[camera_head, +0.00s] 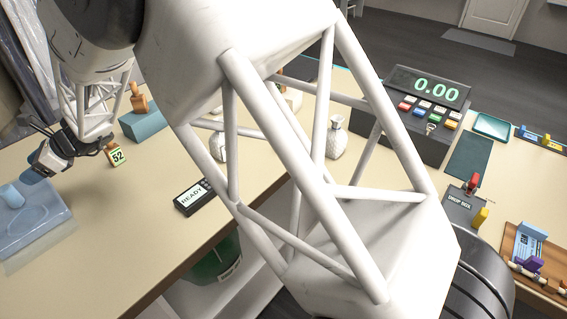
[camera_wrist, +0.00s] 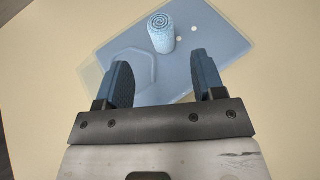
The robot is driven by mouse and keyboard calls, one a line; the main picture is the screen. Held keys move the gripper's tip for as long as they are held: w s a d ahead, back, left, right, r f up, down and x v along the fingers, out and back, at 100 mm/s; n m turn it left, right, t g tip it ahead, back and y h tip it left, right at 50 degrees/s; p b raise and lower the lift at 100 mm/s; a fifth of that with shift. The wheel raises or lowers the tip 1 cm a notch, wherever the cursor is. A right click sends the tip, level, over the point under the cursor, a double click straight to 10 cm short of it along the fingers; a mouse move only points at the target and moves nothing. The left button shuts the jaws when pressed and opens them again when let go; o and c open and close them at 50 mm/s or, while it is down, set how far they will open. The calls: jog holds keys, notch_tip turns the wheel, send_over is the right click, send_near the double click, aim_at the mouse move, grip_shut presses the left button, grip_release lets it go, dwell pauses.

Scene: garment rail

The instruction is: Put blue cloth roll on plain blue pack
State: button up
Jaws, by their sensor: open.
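The blue cloth roll (camera_wrist: 160,34) is light blue with a spiral end and stands on the plain blue pack (camera_wrist: 212,58) near its far edge in the wrist view. The pack is a flat blue slab with a paler octagonal patch at its left. In the head view the roll (camera_head: 12,195) is on the pack (camera_head: 45,218) at the far left. My gripper (camera_wrist: 162,78) is open, with its blue-padded fingers apart and nothing between them. The roll is beyond the fingertips, not touching them. My gripper (camera_head: 42,165) also shows above and right of the roll in the head view.
A tag marked 52 (camera_head: 118,156), a blue block with a wooden piece (camera_head: 143,124) and a READY device (camera_head: 194,196) are on the table right of the pack. A register (camera_head: 425,105) is farther right. My arm hides part of the middle.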

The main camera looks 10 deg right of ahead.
jog(key=s+d+r+n+t+h, duration=0.15)
jog(key=d+r+n, duration=0.3)
jog(key=d, duration=1.45)
jog(key=d+r+n+t+h, duration=0.25)
jog(key=d+r, duration=0.35)
jog(key=d, duration=1.4)
jog(key=s+d+n+h, duration=0.2)
jog(key=s+d, duration=0.5)
jog(key=d, duration=0.5)
jog(key=s+d+f+n+t+h, duration=0.1)
jog(key=s+d+n+h, duration=0.2)
jog(key=s+d, duration=0.4)
jog(key=s+d+f+n+t+h, duration=0.1)
jog(key=s+d+h, duration=0.3)
jog(key=d, duration=1.2)
jog(key=s+n, duration=0.1)
jog(key=s, duration=0.2)
jog(key=shift+s+d+n, duration=0.15)
jog(key=shift+d+n, duration=0.15)
jog(key=shift+d, duration=0.05)
